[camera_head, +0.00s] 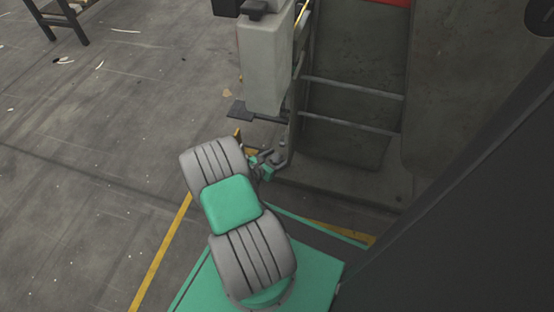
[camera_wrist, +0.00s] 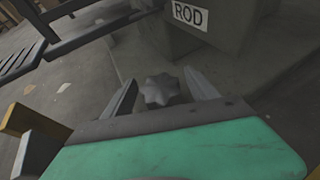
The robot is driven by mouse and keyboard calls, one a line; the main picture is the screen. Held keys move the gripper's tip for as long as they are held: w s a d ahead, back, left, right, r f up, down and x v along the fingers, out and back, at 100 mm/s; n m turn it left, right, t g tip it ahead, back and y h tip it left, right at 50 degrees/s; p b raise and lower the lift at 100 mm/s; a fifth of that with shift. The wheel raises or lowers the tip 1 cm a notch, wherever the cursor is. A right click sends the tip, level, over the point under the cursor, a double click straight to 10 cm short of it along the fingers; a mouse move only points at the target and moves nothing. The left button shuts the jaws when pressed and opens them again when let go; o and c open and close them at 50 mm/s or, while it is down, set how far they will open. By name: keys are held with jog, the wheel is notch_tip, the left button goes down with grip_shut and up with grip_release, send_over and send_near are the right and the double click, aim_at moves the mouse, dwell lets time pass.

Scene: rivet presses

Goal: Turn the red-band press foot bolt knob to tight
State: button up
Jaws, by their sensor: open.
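The foot bolt knob (camera_wrist: 160,91) is a dark grey lobed knob, seen in the wrist view low at the foot of the press. My gripper (camera_wrist: 160,80) is open, with one finger on each side of the knob and visible gaps between. I cannot tell how deep the fingers reach around it. In the head view my gripper (camera_head: 268,163) is low beside the press base, and the knob is too small there to make out clearly. The grey press (camera_head: 350,120) has a red band (camera_head: 392,2) at the top edge of the head view.
A "ROD" label (camera_wrist: 190,14) is on the press box above the knob. A dark pedal-like plate (camera_head: 245,112) juts from the press, left of my gripper. Yellow floor lines (camera_head: 160,250) run nearby. The floor to the left is mostly open.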

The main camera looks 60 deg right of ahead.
jog(key=shift+c, duration=0.4)
jog(key=c, duration=1.3)
jog(key=m+g+y, duration=0.1)
jog(key=m+g, duration=0.1)
jog(key=g, duration=0.1)
jog(key=shift+w+m, duration=0.15)
jog(key=shift+m, duration=0.15)
jog(key=shift+m+g+y, duration=0.7)
jog(key=shift+m+g, duration=0.4)
jog(key=o, duration=1.4)
